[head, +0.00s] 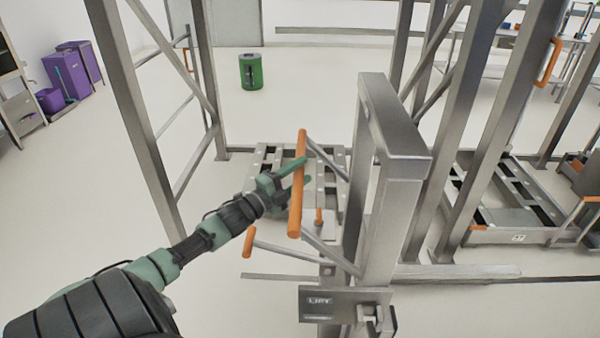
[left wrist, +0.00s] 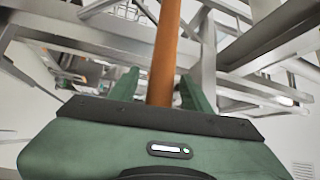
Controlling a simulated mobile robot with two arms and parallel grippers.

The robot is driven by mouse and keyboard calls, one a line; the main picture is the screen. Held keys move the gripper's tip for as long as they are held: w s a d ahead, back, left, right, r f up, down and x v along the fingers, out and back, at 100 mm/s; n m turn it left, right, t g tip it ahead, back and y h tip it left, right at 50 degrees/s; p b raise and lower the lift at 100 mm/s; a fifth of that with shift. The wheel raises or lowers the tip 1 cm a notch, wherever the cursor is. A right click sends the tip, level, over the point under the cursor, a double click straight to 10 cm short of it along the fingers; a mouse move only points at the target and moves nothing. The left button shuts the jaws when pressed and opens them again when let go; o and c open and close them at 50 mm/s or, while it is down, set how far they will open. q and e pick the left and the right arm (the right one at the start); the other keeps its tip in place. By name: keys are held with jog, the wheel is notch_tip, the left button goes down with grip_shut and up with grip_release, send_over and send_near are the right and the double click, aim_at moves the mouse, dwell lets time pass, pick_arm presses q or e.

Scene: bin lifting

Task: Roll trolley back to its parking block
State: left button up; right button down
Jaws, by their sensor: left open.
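An upright orange handle bar (head: 298,195) stands near the middle of the head view, with grey struts running from it toward a grey steel column. My left gripper (head: 300,173) is at its upper half, open, with the bar between its green fingers. In the left wrist view the bar (left wrist: 166,45) passes between the two fingers (left wrist: 160,90); whether they touch it is unclear. A low grey trolley-like frame (head: 328,190) lies on the floor behind the bar; I cannot tell how the two join. I cannot make out a parking block. My right gripper is not in view.
A grey column (head: 395,130) with a "LIFT" panel (head: 345,304) stands close on the right. Tall steel posts (head: 140,130) rise at the left. Another low cart (head: 515,230) is at the right. A green bin (head: 251,72) stands far back.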

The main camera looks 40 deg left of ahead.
pick_arm(q)
jog(key=shift+c, duration=0.3)
grip_shut()
dwell(1.1)
